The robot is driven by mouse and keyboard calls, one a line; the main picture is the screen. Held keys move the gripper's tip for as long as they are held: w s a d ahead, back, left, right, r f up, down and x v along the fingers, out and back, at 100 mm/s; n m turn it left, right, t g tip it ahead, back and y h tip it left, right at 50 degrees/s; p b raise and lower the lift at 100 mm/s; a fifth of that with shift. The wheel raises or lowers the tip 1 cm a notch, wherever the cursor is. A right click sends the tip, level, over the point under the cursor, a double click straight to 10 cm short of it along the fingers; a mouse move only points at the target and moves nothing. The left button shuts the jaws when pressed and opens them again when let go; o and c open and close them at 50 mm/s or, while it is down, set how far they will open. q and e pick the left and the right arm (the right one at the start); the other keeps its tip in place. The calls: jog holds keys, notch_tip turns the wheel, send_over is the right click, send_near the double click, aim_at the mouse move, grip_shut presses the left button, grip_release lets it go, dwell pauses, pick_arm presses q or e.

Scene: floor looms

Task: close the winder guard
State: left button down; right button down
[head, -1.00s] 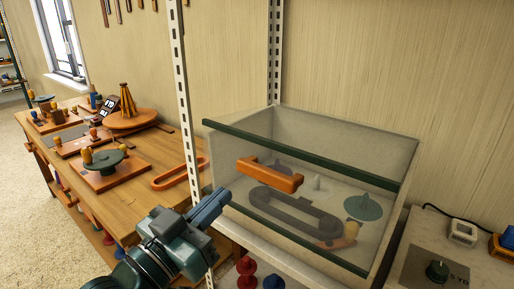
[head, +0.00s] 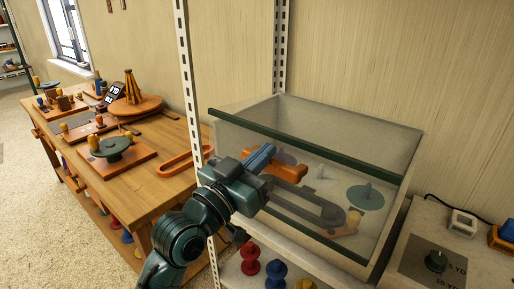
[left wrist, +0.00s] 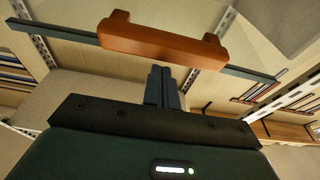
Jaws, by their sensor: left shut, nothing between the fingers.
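The winder guard (head: 338,217) is a clear panel with dark green bars along its top and bottom edges, at the front of a pale box. Its orange handle (head: 290,170) sticks out from the panel, partly hidden by my left gripper. My left gripper (head: 267,153) is shut and empty, its blue fingertips overlapping the handle's left part in the head view. In the left wrist view the handle (left wrist: 162,42) lies just beyond the shut fingertips (left wrist: 162,72); I cannot tell whether they touch. My right gripper is not in view.
A wooden table (head: 140,183) with winders is at left; a counter with a dial (head: 436,261) is at right.

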pick_arm(q)
jog(key=shift+f, duration=0.4)
